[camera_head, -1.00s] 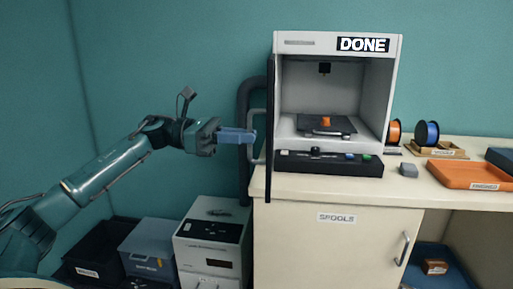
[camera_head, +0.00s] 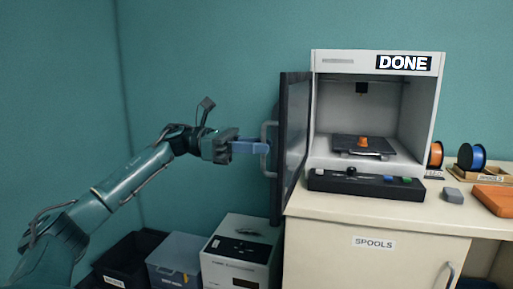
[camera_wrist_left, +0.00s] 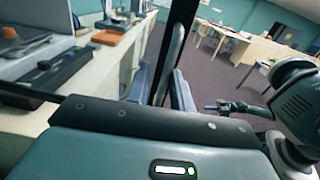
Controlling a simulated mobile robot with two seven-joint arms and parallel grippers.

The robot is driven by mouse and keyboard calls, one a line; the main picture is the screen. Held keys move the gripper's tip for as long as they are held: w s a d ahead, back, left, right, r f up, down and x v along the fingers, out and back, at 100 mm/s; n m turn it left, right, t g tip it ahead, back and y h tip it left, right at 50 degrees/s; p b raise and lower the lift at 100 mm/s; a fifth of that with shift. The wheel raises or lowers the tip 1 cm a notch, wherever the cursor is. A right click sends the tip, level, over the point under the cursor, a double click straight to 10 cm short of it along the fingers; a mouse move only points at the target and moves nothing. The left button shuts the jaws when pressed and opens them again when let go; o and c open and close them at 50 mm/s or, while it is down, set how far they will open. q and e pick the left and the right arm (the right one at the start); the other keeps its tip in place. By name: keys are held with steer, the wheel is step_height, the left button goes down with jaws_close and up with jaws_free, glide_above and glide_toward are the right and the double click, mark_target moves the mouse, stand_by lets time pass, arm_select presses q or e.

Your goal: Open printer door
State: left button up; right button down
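The printer (camera_head: 328,60) is a white box on the cabinet top, its front uncovered and an orange part (camera_head: 364,141) on its dark bed. Its dark door (camera_head: 294,140) stands swung out at the printer's left side, its free edge toward me. The grey handle (camera_head: 264,133) is on the door's left face. My left gripper (camera_head: 266,148) is at this handle. In the left wrist view the handle (camera_wrist_left: 176,45) runs down between the two fingers, which look closed around it; the contact is partly hidden.
A dark control strip (camera_head: 365,185) lies before the printer. Orange and blue spools (camera_head: 472,157), a grey block (camera_head: 453,195) and an orange tray (camera_head: 495,199) are to its right. Bins (camera_head: 175,262) and a white box (camera_head: 240,250) stand low beside the cabinet (camera_head: 340,260).

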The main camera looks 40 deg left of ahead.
arm_select(q)
steer(key=shift+o, duration=1)
steer(key=b+v, duration=0.1)
steer(key=v, duration=1.2)
arm_select(e)
steer(key=shift+s+d+r, duration=0.15)
steer(key=shift+s+d, duration=0.1)
steer(key=shift+s, duration=0.05)
arm_select(q)
steer(key=shift+s, duration=0.1)
arm_select(e)
steer(key=shift+w, duration=0.1)
steer(key=shift+w, duration=0.1)
